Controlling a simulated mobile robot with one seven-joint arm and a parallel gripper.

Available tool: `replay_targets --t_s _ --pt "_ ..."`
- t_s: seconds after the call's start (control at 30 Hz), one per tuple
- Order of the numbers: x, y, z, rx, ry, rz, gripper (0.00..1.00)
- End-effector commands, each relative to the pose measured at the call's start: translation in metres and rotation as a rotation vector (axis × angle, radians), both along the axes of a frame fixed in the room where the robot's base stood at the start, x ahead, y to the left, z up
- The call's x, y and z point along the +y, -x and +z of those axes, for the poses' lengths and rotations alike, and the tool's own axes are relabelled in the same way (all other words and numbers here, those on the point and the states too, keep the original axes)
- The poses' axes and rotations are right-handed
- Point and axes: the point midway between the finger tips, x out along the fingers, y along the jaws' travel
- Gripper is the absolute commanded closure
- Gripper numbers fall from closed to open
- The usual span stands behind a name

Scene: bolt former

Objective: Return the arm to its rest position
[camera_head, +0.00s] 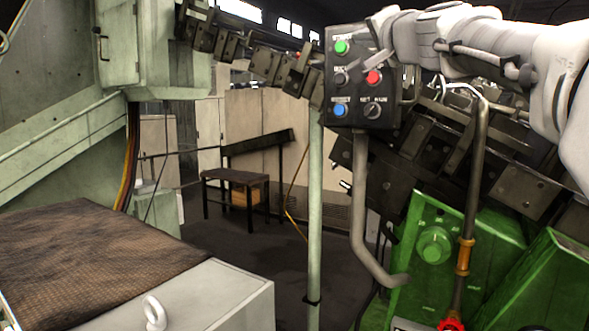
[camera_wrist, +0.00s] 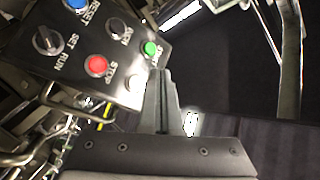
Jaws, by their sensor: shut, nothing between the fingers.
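My white arm reaches in from the right in the head view, and its end is close to the right side of the control box (camera_head: 352,77). My gripper (camera_wrist: 162,74) shows in the wrist view with its fingers together and nothing between them. Its fingertips appear just below the green button (camera_wrist: 150,48) in that picture; I cannot tell whether they touch the box. The red button (camera_wrist: 97,65) and black selector knob (camera_wrist: 47,40) lie to the left.
The box stands on a bent grey pipe (camera_head: 366,210). Dark machine blocks (camera_head: 450,150) and a green machine housing (camera_head: 480,240) lie below my arm. A pale green post (camera_head: 314,200) stands left of the pipe. Open floor (camera_head: 225,250) lies further left.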

Motion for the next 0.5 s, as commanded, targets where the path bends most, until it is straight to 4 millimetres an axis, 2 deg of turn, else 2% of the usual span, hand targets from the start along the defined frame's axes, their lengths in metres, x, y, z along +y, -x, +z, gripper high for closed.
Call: replay_targets --t_s 0.07,0.17,0.37,0.5 --pt "0.008 0.008 -0.018 0.038 0.046 0.015 1.0" --pt "0.022 0.025 -0.057 0.121 0.146 0.047 1.0" --pt "0.046 0.082 -0.175 0.36 0.403 0.131 1.0" --pt "0.049 0.134 -0.264 0.542 0.581 0.188 1.0"
